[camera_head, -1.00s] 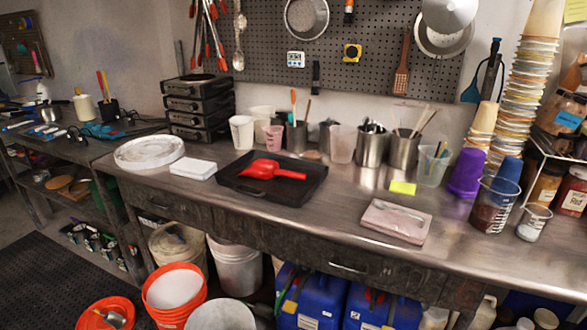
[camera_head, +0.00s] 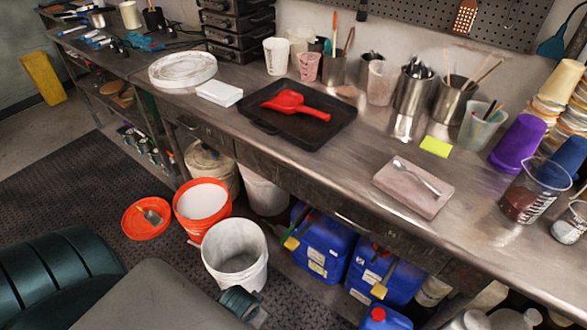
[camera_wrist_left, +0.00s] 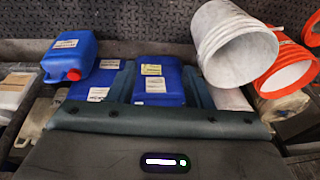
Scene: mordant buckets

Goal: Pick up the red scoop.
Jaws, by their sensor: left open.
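The red scoop (camera_head: 287,102) lies in the black tray (camera_head: 268,122) on the metal workbench in the head view, its handle pointing right. It is not seen in the left wrist view. My left gripper (camera_wrist_left: 159,70) shows in the left wrist view with its two dark fingers apart and nothing visibly held between them. Blue jugs lie beyond the fingers there, and the gripper is well away from the scoop. My right gripper is in neither view.
On the workbench (camera_head: 320,172), a white box (camera_head: 219,93) lies left of the tray, and metal cups stand behind it. A pink pad (camera_head: 405,192) with a spoon lies to the right. Below are orange and white buckets (camera_head: 235,262) and blue jugs (camera_head: 322,240).

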